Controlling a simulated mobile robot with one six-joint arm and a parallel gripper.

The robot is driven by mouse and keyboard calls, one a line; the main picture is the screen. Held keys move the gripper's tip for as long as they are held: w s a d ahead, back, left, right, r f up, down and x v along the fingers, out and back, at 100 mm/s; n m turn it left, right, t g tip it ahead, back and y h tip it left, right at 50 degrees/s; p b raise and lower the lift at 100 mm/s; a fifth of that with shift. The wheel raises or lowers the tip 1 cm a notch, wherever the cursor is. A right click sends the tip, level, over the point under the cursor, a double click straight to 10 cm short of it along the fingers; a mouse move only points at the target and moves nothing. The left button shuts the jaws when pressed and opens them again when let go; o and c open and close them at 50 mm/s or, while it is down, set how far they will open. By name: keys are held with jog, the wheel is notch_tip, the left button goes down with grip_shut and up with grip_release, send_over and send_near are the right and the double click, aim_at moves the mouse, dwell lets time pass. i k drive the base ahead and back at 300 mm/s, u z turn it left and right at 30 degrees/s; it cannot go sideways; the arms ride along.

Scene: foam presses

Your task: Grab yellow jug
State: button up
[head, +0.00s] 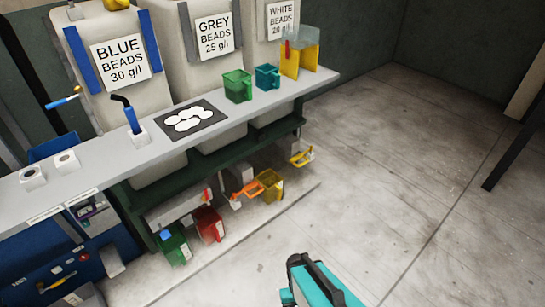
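A yellow jug (270,184) stands low down at the right part of the lower shelf under the grey counter, beside an orange-handled item (247,189). Its shape is small and partly hard to make out. A teal and black part of my arm enters at the bottom edge, well in front of and below the jug in the picture. No gripper fingers can be made out, and nothing touches the jug.
A red jug (208,224) and a green jug (174,245) stand left of the yellow one. A smaller yellow item (301,157) lies to its right. The counter (95,180) overhangs them, with green (237,87) and teal (267,77) jugs on top. The floor on the right is clear.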

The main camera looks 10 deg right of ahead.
aim_at(272, 183)
jog(key=k, duration=0.65)
jog(key=u, duration=0.35)
jog(key=i, duration=0.35)
jog(key=u, duration=0.65)
jog(key=i, duration=1.15)
jog(key=u, duration=0.05)
